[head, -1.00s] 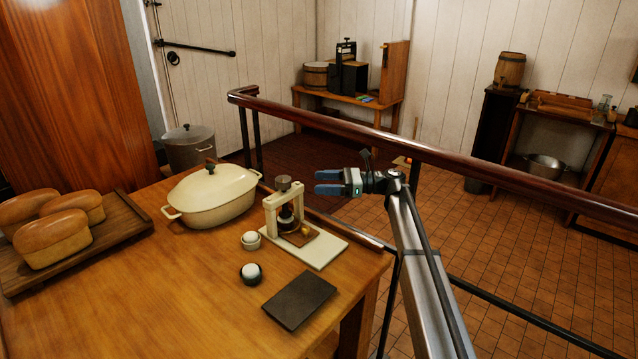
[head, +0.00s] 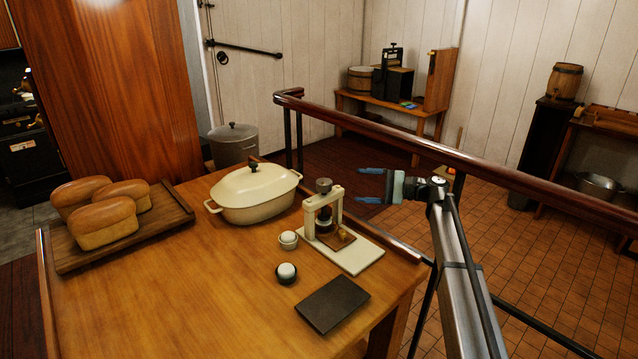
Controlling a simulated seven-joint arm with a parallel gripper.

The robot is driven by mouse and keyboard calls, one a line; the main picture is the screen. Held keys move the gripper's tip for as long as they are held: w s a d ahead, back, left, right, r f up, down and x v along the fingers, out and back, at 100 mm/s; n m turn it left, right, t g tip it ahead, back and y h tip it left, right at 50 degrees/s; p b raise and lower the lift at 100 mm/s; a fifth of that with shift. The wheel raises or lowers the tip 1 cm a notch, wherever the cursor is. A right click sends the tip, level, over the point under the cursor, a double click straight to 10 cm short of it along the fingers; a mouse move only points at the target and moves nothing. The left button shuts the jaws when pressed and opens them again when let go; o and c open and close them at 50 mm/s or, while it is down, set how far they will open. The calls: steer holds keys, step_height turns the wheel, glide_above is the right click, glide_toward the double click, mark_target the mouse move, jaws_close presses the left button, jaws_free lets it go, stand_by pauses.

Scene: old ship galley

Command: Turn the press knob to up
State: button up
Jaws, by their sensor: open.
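A small press with a cream frame (head: 338,205) stands on a pale base plate on the wooden table. Its dark round knob (head: 323,186) is on top, above the crossbar. A small brass-coloured piece (head: 344,232) sits at the foot of the press. The knob's marking or setting is too small to read. My gripper (head: 362,186) is open and empty, with blue fingers pointing left. In the picture it is to the right of the knob, with a visible gap between them.
A cream lidded pot (head: 255,194) stands left of the press. Two small white-topped round items (head: 288,238) (head: 286,273) and a dark flat slab (head: 332,304) lie in front. Bread loaves sit on a wooden board (head: 165,222). A railing (head: 400,135) runs behind the table.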

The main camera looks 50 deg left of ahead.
mark_target(319, 181)
steer(key=s+a+n, duration=0.3)
steer(key=n, duration=0.5)
steer(key=s+a+n, duration=0.3)
steer(key=a+n, duration=0.1)
steer(key=n, duration=0.4)
steer(key=s+a+n, duration=0.3)
steer(key=n, duration=0.5)
steer(key=shift+a, duration=0.3)
steer(key=shift+c, duration=0.3)
steer(key=shift+w, duration=0.1)
steer(key=c, duration=0.9)
